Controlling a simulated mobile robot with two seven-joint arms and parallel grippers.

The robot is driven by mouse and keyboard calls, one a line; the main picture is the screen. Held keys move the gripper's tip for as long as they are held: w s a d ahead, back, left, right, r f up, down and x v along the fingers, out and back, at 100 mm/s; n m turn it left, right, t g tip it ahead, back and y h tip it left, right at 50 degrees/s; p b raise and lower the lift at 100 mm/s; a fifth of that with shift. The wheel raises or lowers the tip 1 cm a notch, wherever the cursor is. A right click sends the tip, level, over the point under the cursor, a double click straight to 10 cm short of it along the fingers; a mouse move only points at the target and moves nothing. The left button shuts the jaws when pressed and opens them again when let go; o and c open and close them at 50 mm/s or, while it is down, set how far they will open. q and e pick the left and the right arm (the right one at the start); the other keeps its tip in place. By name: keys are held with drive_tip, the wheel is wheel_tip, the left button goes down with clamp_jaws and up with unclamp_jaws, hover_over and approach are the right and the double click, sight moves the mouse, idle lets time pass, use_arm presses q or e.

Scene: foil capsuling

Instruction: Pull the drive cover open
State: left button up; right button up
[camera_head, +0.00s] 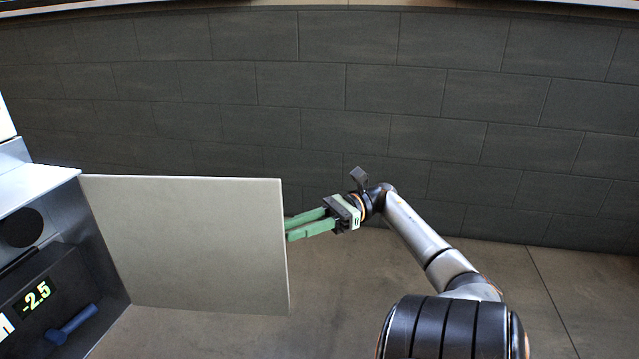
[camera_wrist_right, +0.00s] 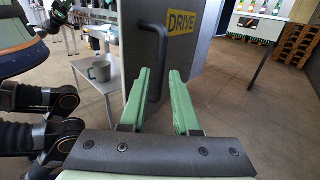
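The drive cover (camera_head: 190,245) is a flat pale panel, swung out from the grey machine housing on the left of the head view. Its outer face shows in the right wrist view with a yellow DRIVE label (camera_wrist_right: 182,24) and a dark bar handle (camera_wrist_right: 157,75). My right gripper (camera_head: 289,229) has its green fingertips at the panel's free right edge in the head view. In the right wrist view the fingers (camera_wrist_right: 160,72) are apart, and the handle appears in the gap between them; contact cannot be told. The handle is hidden in the head view. I cannot make out my left gripper.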

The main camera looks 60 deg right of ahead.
drive_tip(key=v, duration=0.6)
drive_tip(key=shift+s+d, duration=0.25)
drive_tip(key=shift+d, duration=0.05)
idle(0.3)
